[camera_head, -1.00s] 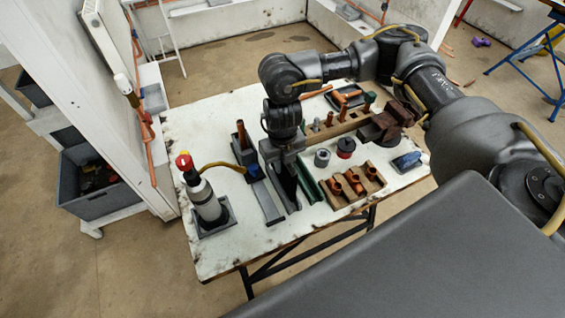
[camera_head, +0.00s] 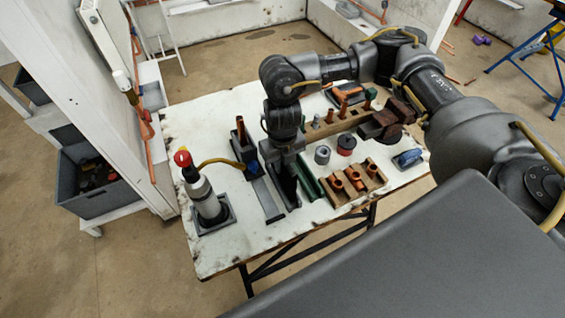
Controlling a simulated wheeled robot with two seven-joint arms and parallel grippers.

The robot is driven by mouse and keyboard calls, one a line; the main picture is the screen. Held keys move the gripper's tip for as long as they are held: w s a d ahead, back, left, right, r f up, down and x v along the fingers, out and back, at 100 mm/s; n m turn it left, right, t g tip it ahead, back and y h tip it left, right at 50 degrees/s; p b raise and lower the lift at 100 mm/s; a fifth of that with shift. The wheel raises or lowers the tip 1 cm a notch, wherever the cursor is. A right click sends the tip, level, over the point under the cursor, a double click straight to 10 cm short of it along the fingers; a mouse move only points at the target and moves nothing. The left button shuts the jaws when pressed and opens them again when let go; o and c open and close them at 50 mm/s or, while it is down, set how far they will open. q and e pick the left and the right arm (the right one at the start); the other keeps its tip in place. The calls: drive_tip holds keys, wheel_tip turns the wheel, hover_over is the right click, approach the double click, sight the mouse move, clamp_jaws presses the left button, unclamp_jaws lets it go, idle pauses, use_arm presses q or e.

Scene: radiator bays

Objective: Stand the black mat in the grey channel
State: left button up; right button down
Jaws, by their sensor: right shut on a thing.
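My right gripper (camera_head: 286,160) points down over the middle of the white table. It is shut on the black mat (camera_head: 286,188), which hangs on edge as a dark upright strip below the fingers. The grey channel (camera_head: 267,199) is a long narrow piece lying on the table just left of the mat. The mat looks beside the channel, not inside it. I cannot tell whether the mat's lower edge touches the table. The gripper hides the mat's upper part. My left gripper is not in view.
A grey bottle with a red top (camera_head: 205,197) stands at the table's left. A dark block with a copper pipe (camera_head: 242,140) is behind the channel. A wooden block with copper fittings (camera_head: 352,184) and a green-edged tray (camera_head: 308,182) lie to the right.

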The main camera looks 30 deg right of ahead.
drive_tip(key=shift+f, duration=0.1)
drive_tip(key=shift+f+b, duration=1.1)
drive_tip(key=shift+f, duration=0.25)
drive_tip(key=c, duration=1.3)
unclamp_jaws()
drive_tip(key=shift+r, duration=0.1)
wheel_tip(320, 180, up, 7)
drive_tip(key=p, duration=0.7)
